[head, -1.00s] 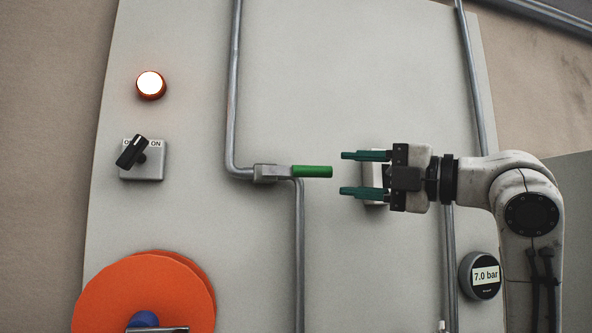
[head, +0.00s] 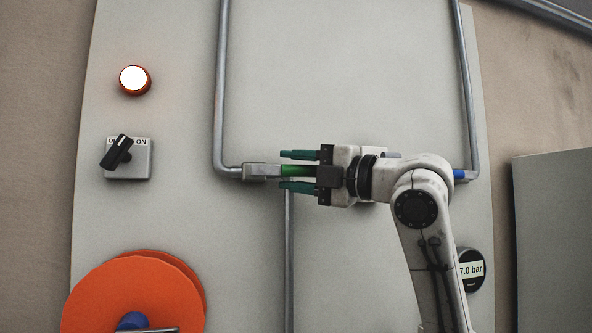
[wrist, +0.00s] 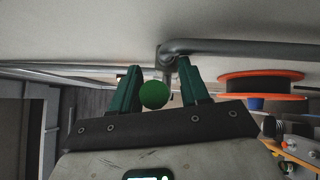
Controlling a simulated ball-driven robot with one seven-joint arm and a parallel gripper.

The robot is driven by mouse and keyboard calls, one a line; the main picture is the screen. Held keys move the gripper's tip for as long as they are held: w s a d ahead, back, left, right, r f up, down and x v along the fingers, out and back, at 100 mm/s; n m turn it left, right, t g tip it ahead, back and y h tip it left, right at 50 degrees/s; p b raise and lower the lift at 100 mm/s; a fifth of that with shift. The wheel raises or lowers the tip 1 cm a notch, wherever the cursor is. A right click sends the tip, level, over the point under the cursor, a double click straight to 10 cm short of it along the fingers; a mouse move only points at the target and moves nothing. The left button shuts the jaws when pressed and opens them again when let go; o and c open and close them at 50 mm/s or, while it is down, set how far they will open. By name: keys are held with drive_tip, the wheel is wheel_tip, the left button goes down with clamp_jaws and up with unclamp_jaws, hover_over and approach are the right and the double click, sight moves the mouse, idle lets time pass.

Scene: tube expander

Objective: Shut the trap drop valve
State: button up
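The valve's green handle (head: 296,170) sticks out sideways to the right from a grey valve body (head: 261,171) on the pipe in the head view. My gripper (head: 284,170) is open, with one teal finger above the handle and one below it. A gap shows between each finger and the handle. In the wrist view the round end of the green handle (wrist: 154,95) lies between the two fingers. The handle's right end is hidden behind my gripper in the head view.
A grey pipe (head: 289,260) runs down from the valve. An orange reel (head: 140,290) is at the lower left. A black rotary switch (head: 117,152) and lit lamp (head: 134,79) are at the left. A blue handle (head: 459,174) and a 7.0 bar gauge (head: 470,270) are at the right.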

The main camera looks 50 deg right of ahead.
clamp_jaws()
idle(0.5)
drive_tip(key=shift+w+a+f+m+h+b, duration=0.85)
drive_tip(key=shift+m+h+b, duration=1.7)
drive_tip(key=shift+m+h, duration=1.9)
drive_tip(key=shift+w+a+f+m+h+b, duration=0.4)
drive_tip(key=shift+a+f+m+h+b, duration=0.9)
drive_tip(key=shift+m+h+b, duration=3)
drive_tip(key=shift+w+a+f+m+h+b, duration=0.75)
drive_tip(key=shift+f+m+h, duration=1.25)
drive_tip(key=shift+m, duration=4.55)
drive_tip(key=shift+s+d+r+m+h, duration=0.1)
drive_tip(key=shift+r+m+h, duration=0.2)
drive_tip(key=shift+r+h, duration=0.35)
